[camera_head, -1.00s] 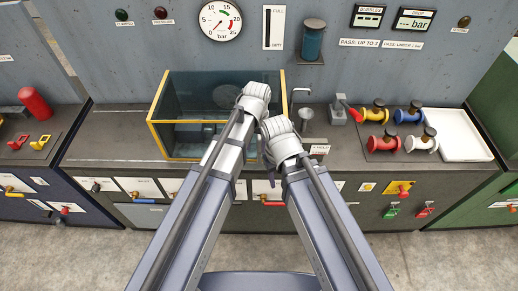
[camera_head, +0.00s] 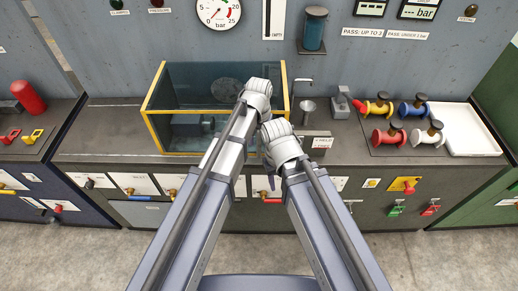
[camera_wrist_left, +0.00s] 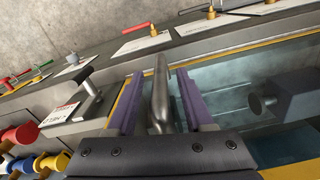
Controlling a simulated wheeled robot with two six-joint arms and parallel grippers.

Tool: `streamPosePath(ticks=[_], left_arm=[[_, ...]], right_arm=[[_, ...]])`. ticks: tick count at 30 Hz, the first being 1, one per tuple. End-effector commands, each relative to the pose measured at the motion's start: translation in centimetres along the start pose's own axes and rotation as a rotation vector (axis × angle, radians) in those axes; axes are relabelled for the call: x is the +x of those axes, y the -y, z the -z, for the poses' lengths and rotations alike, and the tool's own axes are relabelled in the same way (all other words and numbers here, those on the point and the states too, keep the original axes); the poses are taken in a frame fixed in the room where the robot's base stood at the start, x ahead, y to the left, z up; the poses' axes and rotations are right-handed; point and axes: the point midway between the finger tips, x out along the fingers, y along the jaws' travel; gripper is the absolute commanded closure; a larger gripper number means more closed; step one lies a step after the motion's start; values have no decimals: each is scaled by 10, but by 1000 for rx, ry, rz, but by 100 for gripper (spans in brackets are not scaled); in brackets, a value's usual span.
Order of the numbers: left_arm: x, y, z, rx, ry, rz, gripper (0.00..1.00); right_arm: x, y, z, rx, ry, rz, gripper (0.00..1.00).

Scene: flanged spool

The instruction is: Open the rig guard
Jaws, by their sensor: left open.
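The rig guard (camera_head: 152,132) is a clear box with a yellow frame on the bench, below the dial gauge. It looks closed over a grey fixture (camera_head: 208,122); part of it is hidden by my left arm. My left gripper (camera_head: 257,95) is at the guard's right front, its fingertips hidden in the head view. In the left wrist view its purple fingers (camera_wrist_left: 160,90) are apart, with a grey bar (camera_wrist_left: 160,100) between them, beside the guard's yellow edge (camera_wrist_left: 128,95). I cannot tell if they touch the bar.
Valve panels (camera_head: 135,184) line the bench front.

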Motion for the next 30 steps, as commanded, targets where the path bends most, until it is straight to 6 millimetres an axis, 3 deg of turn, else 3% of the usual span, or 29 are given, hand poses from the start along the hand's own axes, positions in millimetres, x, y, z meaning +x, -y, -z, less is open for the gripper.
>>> streamPosePath(ticks=[1,3,14,27,30], left_arm=[[11,0,0,0,0,0,48],[15,0,0,0,0,0,48],[16,0,0,0,0,0,49],[16,0,0,0,0,0,99],[16,0,0,1,0,0,100]], right_arm=[[11,1,1,0,0,0,50],[15,1,1,1,0,0,50],[16,2,1,1,0,0,50],[16,2,1,1,0,0,50],[16,2,1,1,0,0,50]])
